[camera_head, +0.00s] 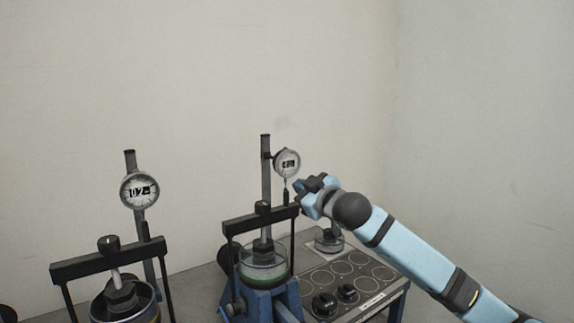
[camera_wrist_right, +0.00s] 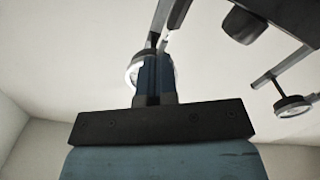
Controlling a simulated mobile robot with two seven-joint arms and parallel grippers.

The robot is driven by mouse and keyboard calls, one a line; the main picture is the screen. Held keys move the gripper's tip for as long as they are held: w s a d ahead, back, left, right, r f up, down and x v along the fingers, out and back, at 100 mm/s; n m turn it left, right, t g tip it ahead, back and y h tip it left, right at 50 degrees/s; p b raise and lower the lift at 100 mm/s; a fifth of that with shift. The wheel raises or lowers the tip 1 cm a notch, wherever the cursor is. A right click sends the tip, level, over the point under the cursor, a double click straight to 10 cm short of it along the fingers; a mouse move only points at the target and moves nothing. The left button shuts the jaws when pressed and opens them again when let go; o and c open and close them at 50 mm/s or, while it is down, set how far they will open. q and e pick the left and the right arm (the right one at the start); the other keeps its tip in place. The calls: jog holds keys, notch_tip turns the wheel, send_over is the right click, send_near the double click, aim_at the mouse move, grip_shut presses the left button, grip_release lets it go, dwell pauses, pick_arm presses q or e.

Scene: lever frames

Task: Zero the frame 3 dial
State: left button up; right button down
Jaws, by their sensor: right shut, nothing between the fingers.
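A round dial gauge (camera_head: 287,163) with a small dark display is mounted on the post of the right-hand lever frame (camera_head: 262,215); its reading is too small to make out. A second dial (camera_head: 139,190) on the left frame (camera_head: 112,262) shows what looks like "02". No frame number is legible. My right gripper (camera_head: 302,185) is just right of and below the right-hand dial, with its fingers shut and empty. In the right wrist view, the shut fingers (camera_wrist_right: 154,72) partly cover a dial (camera_wrist_right: 134,70) behind them; whether they touch it I cannot tell. My left gripper is not in view.
A grey bench panel (camera_head: 372,303) with round recesses and black knobs (camera_head: 325,303) lies below my right arm. Another dial (camera_wrist_right: 293,106) shows at the right wrist view's right. The space above the frames is free.

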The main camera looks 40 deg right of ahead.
jog(key=shift+w+d+r+p, duration=0.2)
jog(key=shift+w+p, duration=0.15)
jog(key=shift+w, duration=0.15)
jog(key=shift+w+d+r+p, duration=0.15)
jog(key=shift+w+p, duration=0.15)
jog(key=shift+w, duration=0.2)
jog(key=shift+r, duration=0.15)
jog(key=shift+d+r+p, duration=0.1)
jog(key=shift+d+p, duration=0.1)
jog(key=shift+p, duration=0.1)
jog(key=shift+s+d+r+p, duration=0.1)
jog(key=shift+d+r+p, duration=0.5)
jog(key=shift+p, duration=0.55)
jog(key=shift+s+d+r+p, duration=0.1)
jog(key=shift+d+r+p, duration=0.15)
jog(key=shift+d+p, duration=0.75)
jog(key=shift+a, duration=0.15)
jog(key=shift+f+p, duration=0.2)
jog(key=shift+p, duration=0.1)
